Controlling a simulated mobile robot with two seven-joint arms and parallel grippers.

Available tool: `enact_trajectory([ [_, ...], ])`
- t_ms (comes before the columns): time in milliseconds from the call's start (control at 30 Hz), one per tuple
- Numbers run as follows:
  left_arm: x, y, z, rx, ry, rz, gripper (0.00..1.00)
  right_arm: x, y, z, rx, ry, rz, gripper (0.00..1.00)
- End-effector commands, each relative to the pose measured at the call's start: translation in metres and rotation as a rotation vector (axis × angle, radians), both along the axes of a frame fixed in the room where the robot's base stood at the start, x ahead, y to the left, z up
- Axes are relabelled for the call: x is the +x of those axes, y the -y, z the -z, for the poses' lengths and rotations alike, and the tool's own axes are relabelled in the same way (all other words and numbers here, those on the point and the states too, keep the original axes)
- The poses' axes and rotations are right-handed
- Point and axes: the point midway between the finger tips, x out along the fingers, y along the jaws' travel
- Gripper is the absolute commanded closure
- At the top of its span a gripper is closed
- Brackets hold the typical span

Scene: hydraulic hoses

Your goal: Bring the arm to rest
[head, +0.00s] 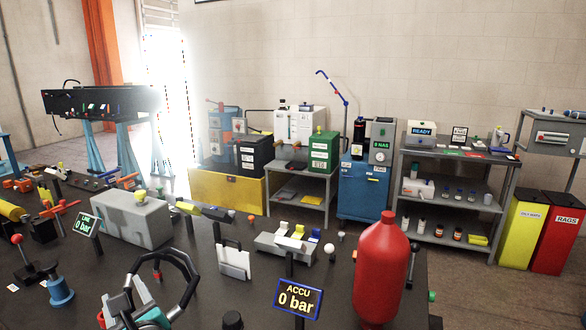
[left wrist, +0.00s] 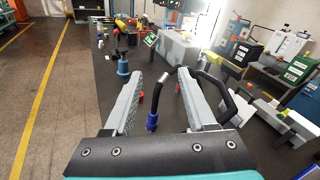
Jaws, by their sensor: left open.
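My left gripper (head: 128,293) is low at the left front of the dark bench (head: 215,285) in the head view, its jaws apart. The left wrist view shows its two grey fingers (left wrist: 163,74) spread. A black hose (head: 165,254) arches beside and behind the gripper. In the left wrist view, a hose end with a blue fitting (left wrist: 152,121) shows between the fingers, and the black hose (left wrist: 238,100) curves past the right finger. I see no finger closed on it; whether they touch cannot be told. My right gripper is not in view.
A red accumulator (head: 381,265) and a sign reading 0 bar (head: 298,299) stand at the front right. A grey block (head: 135,218), a blue fitting stand (head: 58,290) and a white plate holder (head: 233,260) are nearby. Floor is clear left of the bench in the wrist view.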

Motion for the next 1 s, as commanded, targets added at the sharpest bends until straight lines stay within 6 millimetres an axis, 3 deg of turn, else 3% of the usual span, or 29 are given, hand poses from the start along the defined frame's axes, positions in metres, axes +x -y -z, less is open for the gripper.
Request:
enact_trajectory([
  [267, -0.036, 0.007, 0.056, -0.512, 0.135, -0.075, 0.44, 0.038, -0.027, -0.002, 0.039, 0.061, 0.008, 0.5],
  [467, -0.077, 0.026, 0.105, -0.992, 0.241, -0.24, 0.44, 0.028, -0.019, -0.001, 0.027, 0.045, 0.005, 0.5],
  [700, -0.137, 0.063, 0.152, -1.499, 0.329, -0.574, 0.44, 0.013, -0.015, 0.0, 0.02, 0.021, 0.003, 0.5],
  [1000, -0.208, 0.109, 0.179, -1.858, 0.387, -1.064, 0.44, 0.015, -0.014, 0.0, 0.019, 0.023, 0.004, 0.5],
])
